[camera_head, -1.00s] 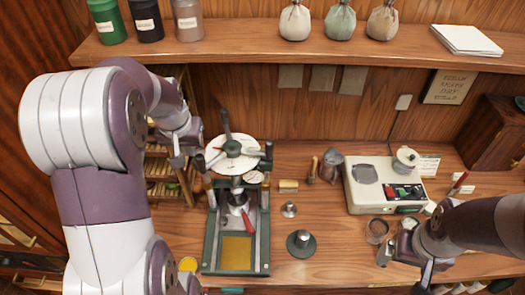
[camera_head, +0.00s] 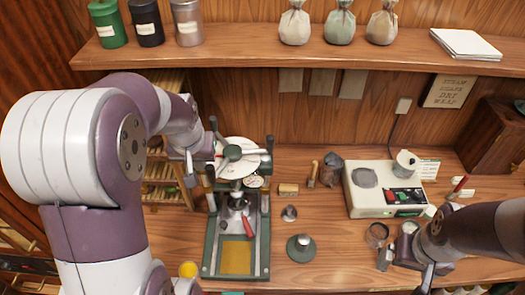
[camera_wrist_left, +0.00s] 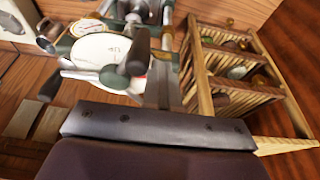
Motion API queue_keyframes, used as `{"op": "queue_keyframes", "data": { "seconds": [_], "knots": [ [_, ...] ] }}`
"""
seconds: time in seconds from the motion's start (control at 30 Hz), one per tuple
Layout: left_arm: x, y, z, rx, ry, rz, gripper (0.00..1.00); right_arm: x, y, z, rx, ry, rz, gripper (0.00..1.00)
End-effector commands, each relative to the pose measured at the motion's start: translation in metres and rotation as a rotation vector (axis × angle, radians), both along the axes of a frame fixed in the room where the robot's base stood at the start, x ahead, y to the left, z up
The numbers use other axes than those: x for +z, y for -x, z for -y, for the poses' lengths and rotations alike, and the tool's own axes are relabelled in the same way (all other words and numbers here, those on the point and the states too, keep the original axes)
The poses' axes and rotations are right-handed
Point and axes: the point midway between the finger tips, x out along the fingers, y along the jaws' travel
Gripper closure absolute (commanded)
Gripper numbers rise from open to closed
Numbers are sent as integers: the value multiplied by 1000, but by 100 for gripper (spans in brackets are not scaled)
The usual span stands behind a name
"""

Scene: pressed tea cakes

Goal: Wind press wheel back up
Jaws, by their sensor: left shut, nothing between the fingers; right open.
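The press wheel (camera_head: 240,157) is a white disc with dark handles, on top of the green press (camera_head: 209,249). The left wrist view shows the wheel (camera_wrist_left: 100,48) with a dark handle (camera_wrist_left: 138,54) near the finger. My left gripper (camera_head: 190,168) is shut and empty, pointing down just left of the wheel. In the left wrist view my left gripper (camera_wrist_left: 160,88) stands beside that handle; I cannot tell whether they touch. My right gripper (camera_head: 406,268) is open and empty at the lower right. The wheel partly hides the press column.
A wooden rack (camera_head: 163,184) stands left of the press, close to my left gripper. A scale (camera_head: 365,202) stands on the right. A dark green round weight (camera_head: 301,248) and a small metal piece (camera_head: 289,213) sit right of the press. A shelf (camera_head: 260,49) runs above.

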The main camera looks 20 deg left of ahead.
Motion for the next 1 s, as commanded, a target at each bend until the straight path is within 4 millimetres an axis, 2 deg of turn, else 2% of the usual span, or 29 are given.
{"op": "queue_keyframes", "data": {
  "seconds": [0.33, 0.7, 1.0],
  "knots": [
    [0, 1, 2, -1, 0, -1, 100, 0, 0, 0, 0, 0, 0, 11],
    [0, 6, 31, -2, 1, -1, 100, 1, 0, 0, 0, 0, 0, 11],
    [-1, 7, 36, 0, 0, -1, 100, 1, 0, 0, 0, 0, 0, 11]
  ]
}}
